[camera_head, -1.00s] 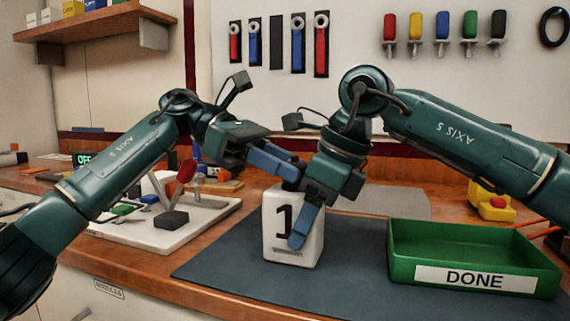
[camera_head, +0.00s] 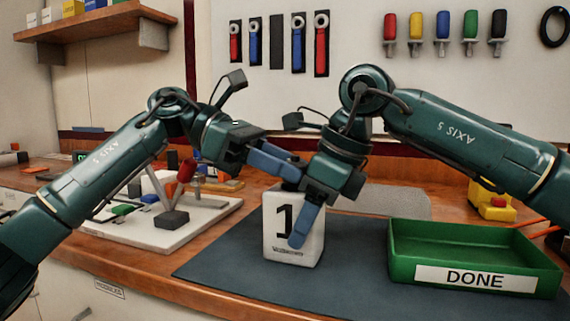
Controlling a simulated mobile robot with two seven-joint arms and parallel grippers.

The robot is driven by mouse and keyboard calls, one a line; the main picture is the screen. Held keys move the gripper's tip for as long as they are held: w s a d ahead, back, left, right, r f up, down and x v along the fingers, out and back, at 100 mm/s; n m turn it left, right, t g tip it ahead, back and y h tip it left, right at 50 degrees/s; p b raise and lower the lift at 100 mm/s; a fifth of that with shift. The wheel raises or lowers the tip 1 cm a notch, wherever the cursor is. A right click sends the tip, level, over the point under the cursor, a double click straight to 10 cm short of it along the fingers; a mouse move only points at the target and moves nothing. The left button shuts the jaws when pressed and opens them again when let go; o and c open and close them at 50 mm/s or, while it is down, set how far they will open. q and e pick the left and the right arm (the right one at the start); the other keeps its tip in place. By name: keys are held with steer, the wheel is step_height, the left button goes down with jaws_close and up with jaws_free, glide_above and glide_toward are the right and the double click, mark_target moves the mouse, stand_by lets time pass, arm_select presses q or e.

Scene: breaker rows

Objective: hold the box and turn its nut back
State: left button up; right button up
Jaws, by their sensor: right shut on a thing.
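A white box (camera_head: 279,238) with a black "1" on its front stands upright on the dark mat. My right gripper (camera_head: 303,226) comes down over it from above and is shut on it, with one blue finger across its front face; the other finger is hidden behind. My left gripper (camera_head: 278,165) is just above the top of the box, its blue fingers pointing right and slightly down, close to my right gripper. Its fingertips overlap my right gripper in the picture, so I cannot tell its opening. The nut is hidden behind the grippers.
A green tray (camera_head: 474,276) labelled DONE stands right of the box on the dark mat (camera_head: 225,267). A white board (camera_head: 197,222) with several small coloured parts lies to the left. A yellow and red item (camera_head: 492,203) is at the back right. The mat's front is clear.

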arm_select(q)
steer(key=shift+o, duration=1.2)
steer(key=v, duration=1.2)
